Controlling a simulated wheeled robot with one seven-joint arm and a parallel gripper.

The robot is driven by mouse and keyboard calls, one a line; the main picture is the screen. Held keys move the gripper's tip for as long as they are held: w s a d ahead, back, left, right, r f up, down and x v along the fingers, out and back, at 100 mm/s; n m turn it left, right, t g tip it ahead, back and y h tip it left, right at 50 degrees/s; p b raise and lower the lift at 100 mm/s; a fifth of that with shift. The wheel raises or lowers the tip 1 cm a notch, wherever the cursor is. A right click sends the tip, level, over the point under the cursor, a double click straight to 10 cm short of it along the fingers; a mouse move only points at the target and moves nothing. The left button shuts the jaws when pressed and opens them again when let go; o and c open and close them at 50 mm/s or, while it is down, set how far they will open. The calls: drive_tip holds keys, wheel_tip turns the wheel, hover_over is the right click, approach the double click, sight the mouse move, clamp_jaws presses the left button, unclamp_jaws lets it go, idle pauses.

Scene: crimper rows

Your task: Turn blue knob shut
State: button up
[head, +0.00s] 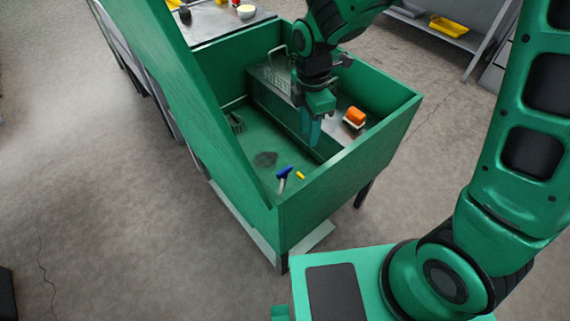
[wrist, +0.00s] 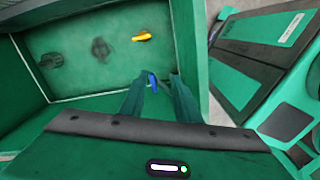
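The blue knob (head: 284,172) sits on a short pale stem near the front corner of a green open-topped box (head: 340,178). In the wrist view the blue knob (wrist: 153,82) shows between my fingertips, partly hidden. My gripper (head: 311,140) points down inside the box, to the right of and behind the knob in the head view. In the wrist view my gripper (wrist: 157,80) has its two fingers apart, with a gap between the tips. I see no contact with the knob, though depth is hard to judge.
A small yellow part (head: 300,175) is beside the knob. An orange-topped brush (head: 354,117) and a wire rack (head: 280,75) stand on a grey ledge in the box. A dark brush (head: 236,122) lies at the left wall. The high green side panel (head: 200,100) and box walls surround my gripper.

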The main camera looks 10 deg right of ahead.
sight(284, 169)
drive_tip(key=a+f+n, duration=0.4)
drive_tip(key=a, duration=0.3)
drive_tip(key=f, duration=0.9)
drive_tip(key=shift+s+d+f, duration=0.25)
drive_tip(key=shift+d+f, duration=0.05)
drive_tip(key=shift+f, duration=0.1)
clamp_jaws()
